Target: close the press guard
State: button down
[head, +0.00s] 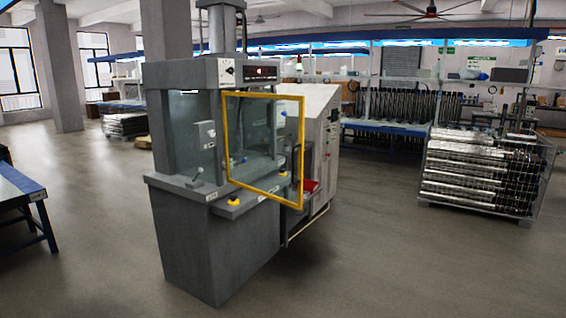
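The press (215,245) is a grey machine left of the middle in the head view, with a cylinder on top and a control strip with a red display. Its guard is a clear panel in a yellow frame (262,95). The guard stands swung out from the press front, its right edge out to the right, so it is open. A dark handle shows near the guard's right edge. My gripper is not in view.
A grey control cabinet (322,125) stands behind the guard. A wire crate of metal tubes (470,180) is at the right. A blue-topped table (22,185) is at the left edge. The floor (400,270) in front and to the right of the press is clear.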

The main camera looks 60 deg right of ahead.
aim_at(301, 98)
jog(key=z, duration=0.05)
jog(key=i, duration=0.95)
jog(key=u, duration=0.05)
